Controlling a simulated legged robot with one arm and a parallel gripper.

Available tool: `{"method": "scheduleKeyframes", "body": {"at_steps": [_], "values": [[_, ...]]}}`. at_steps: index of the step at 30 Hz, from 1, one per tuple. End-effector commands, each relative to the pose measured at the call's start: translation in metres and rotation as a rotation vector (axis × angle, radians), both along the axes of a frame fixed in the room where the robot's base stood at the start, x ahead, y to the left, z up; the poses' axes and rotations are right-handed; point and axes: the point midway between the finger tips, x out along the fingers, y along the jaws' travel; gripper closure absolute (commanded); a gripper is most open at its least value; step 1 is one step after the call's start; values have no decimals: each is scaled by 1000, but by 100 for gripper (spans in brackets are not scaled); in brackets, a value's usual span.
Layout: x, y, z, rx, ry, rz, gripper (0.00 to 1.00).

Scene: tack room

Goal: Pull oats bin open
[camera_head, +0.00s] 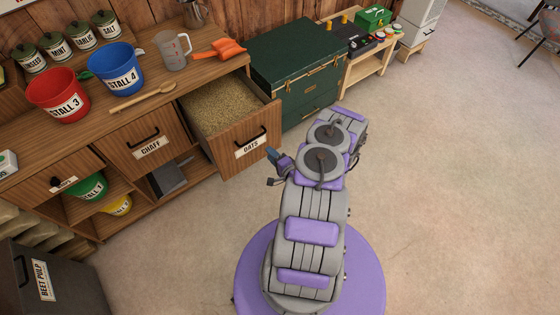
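The oats bin (263,158) is a wooden drawer with a black handle (250,142) and a white "OATS" label. It stands pulled out from the wooden cabinet (75,160), and the grain inside shows from above. My gripper (275,163) is just right of the oats bin's front, at about the height of its lower part. It looks apart from the handle. It is small and partly hidden by my arm, so I cannot tell whether its fingers are open or shut.
The chaff bin (143,133) is closed, left of the oats bin. Buckets, a wooden spoon (144,103), a jug (173,52) and an orange scoop (219,49) stand or lie on top. A green trunk (296,62) stands behind right. A beet pulp bin (65,285) is front left. The floor at right is clear.

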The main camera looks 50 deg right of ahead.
Motion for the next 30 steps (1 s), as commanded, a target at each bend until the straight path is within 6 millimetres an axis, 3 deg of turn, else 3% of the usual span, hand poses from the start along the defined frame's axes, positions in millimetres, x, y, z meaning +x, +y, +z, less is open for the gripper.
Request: {"method": "scheduleKeyframes", "body": {"at_steps": [6, 12, 30], "values": [[-33, 6, 8, 4, 2, -5, 62], [-48, 11, 10, 3, 3, 0, 62], [-52, 13, 10, 2, 2, 1, 62]]}}
